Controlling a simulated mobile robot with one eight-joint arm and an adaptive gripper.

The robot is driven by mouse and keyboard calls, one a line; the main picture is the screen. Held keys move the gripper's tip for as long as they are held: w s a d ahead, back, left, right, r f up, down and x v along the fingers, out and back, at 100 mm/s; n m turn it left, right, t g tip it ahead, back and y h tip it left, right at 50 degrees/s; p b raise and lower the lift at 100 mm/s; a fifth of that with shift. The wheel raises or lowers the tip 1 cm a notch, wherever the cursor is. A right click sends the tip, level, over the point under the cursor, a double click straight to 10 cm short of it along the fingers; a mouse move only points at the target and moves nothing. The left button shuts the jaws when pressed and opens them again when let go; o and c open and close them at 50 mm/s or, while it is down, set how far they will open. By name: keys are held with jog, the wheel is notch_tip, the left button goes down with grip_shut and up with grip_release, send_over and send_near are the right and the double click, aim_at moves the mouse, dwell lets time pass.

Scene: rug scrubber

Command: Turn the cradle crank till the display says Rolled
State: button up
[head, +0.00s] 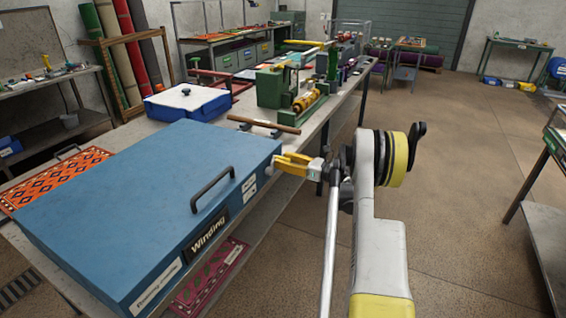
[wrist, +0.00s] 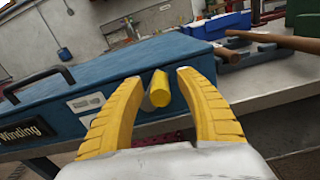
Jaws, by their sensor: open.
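The blue machine (head: 150,205) has a black display (head: 208,234) on its side that reads "Winding"; the display also shows at the left of the wrist view (wrist: 30,132). A yellow knob (wrist: 159,90) with a grey part beside it, apparently the crank's grip, stands out at the machine's right end. My gripper (head: 280,162) is at that end. In the wrist view its two yellow fingers (wrist: 160,78) are spread, with the knob between them and gaps on both sides. The crank's arm is mostly hidden.
A black handle (head: 212,189) stands on the machine's side. A wooden roller (head: 264,124) and a blue-and-white box (head: 187,101) lie beyond it on the bench. A patterned orange rug (head: 60,180) lies behind the machine.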

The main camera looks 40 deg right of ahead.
grip_shut()
jog(key=shift+d+f+m, duration=0.1)
jog(key=shift+f+m, duration=0.05)
jog(key=shift+m, duration=0.25)
